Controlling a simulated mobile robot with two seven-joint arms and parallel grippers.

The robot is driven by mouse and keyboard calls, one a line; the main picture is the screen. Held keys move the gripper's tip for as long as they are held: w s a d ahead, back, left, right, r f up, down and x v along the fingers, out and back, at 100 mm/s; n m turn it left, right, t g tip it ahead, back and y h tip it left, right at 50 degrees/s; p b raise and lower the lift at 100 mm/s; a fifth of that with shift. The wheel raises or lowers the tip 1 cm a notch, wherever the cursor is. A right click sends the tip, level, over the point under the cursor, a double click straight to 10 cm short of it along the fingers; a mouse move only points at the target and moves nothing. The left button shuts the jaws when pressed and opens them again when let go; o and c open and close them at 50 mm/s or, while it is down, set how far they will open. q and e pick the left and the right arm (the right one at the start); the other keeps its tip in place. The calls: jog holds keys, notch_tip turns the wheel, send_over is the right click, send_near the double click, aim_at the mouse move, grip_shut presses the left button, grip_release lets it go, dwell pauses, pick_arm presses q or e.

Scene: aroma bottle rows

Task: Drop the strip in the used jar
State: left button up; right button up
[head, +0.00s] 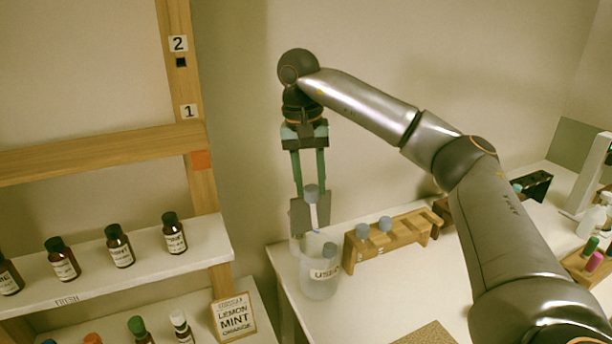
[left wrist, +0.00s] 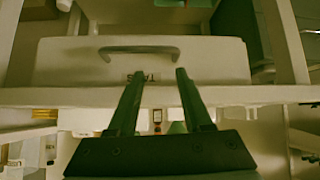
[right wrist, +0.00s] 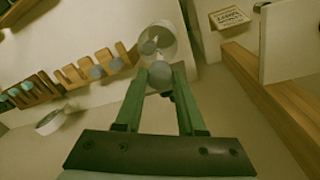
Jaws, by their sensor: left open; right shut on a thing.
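The used jar (head: 320,284) is a clear jar with a "USED" label, standing at the left end of the white counter. A grey-blue knob (head: 329,250) shows at its mouth. My right gripper (head: 311,214) points down above the jar, shut on the strip (head: 312,192), whose grey-blue round end shows between the fingers. In the right wrist view the strip's round end (right wrist: 160,75) sits between the fingertips, with the jar (right wrist: 170,38) just beyond. The strip's lower part is hard to make out. My left gripper (left wrist: 158,74) is open and empty, before a drawer front (left wrist: 215,62).
A wooden rack (head: 400,238) with two grey-blue knobs stands just right of the jar. At left, a white shelf (head: 205,248) holds brown bottles. A "LEMON MINT ORANGE" sign (head: 233,318) stands below it. A wooden post (head: 200,165) rises behind the shelf.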

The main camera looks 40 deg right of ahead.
jog(key=shift+s+f, duration=0.15)
jog(key=shift+f, duration=0.6)
notch_tip(320, 180, down, 8)
jog(key=b, duration=0.3)
jog(key=shift+f, duration=0.1)
jog(key=o, duration=1.1)
jog(key=r+p, duration=0.1)
jog(key=r, duration=0.2)
jog(key=r+p, duration=0.1)
jog(key=r, duration=0.2)
jog(key=a+r+p, duration=0.1)
jog(key=r, duration=0.3)
jog(key=shift+w, duration=0.2)
jog(key=shift+a+r, duration=0.15)
jog(key=shift+r, duration=1.1)
